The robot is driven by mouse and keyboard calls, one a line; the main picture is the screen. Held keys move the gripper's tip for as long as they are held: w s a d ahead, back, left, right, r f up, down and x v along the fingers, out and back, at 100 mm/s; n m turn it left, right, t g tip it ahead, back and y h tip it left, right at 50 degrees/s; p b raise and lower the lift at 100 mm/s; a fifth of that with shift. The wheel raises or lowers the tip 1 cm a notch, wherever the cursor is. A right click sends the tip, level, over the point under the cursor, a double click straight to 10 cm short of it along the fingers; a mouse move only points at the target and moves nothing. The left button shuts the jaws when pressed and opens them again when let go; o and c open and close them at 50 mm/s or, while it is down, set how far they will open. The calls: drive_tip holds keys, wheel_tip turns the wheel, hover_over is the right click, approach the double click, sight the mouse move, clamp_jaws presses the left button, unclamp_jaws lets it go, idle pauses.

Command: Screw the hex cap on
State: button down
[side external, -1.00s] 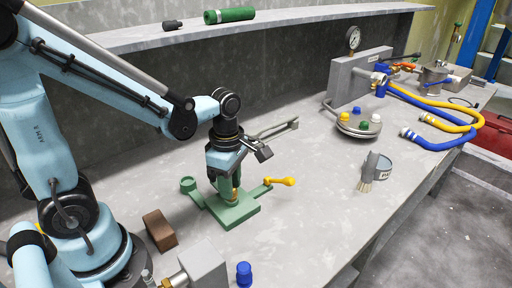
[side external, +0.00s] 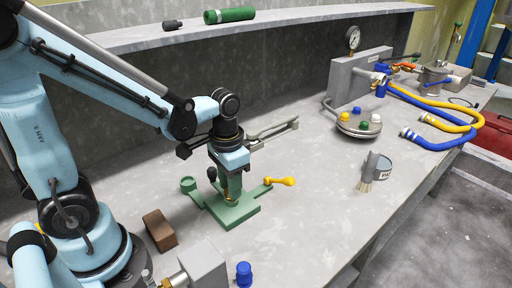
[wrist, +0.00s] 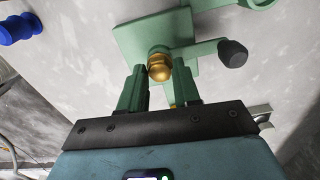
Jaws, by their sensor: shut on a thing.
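The brass hex cap (wrist: 159,67) shows in the wrist view between the green fingertips of my gripper (wrist: 160,80). The jaws are shut on it, and it sits over the green fixture (wrist: 135,32). In the side view my gripper (side external: 231,190) points down over the middle of the green fixture (side external: 237,217). The fingers mostly hide the cap there, and the thread under it cannot be seen. How far the cap is seated cannot be told.
The fixture has a yellow-handled arm (side external: 280,181), a green cup (side external: 188,184) and a dark knob (wrist: 233,53). A brown block (side external: 160,230), a blue cap (side external: 244,273) and a brush (side external: 373,172) lie nearby.

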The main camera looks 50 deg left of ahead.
drive_tip(key=m, duration=0.4)
drive_tip(key=c, duration=0.7)
unclamp_jaws()
wheel_tip(320, 180, up, 8)
drive_tip(key=n+t, duration=0.2)
drive_tip(key=t, duration=0.1)
drive_tip(key=n+t, duration=0.3)
drive_tip(key=t, duration=0.1)
drive_tip(key=shift+r, duration=0.2)
